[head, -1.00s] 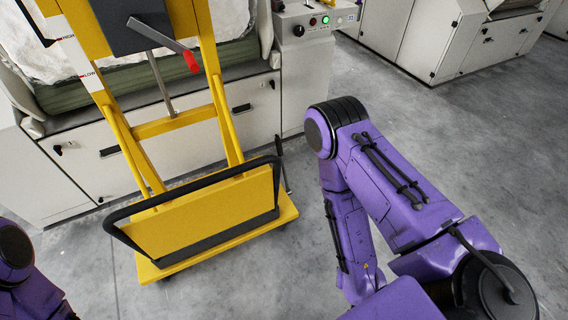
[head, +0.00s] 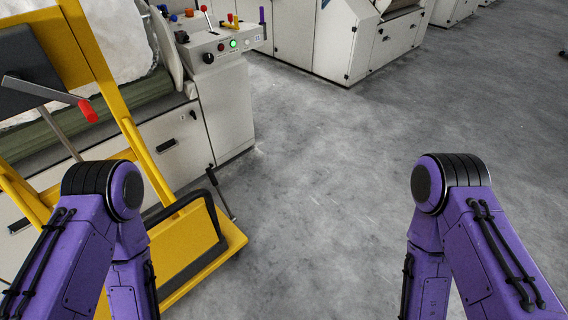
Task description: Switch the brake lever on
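No label marks a brake lever, so I cannot tell which lever it is. A grey lever with a red grip (head: 88,111) sticks out from the yellow lift trolley (head: 112,85) at the left. A thin dark lever (head: 220,192) stands tilted beside the trolley's base. On the grey control console (head: 222,62) at the upper left are several small coloured handles, among them a lever with a red knob (head: 204,9). Both my purple arms show at the lower left and lower right, bent at the elbow. Neither gripper is in view.
The console has a lit green button (head: 233,43) and a black knob (head: 208,58). The trolley's yellow base (head: 228,238) and black handle bar (head: 216,200) stand in front of the machine. Grey floor (head: 320,170) is clear in the middle and right. Grey cabinets (head: 345,45) stand behind.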

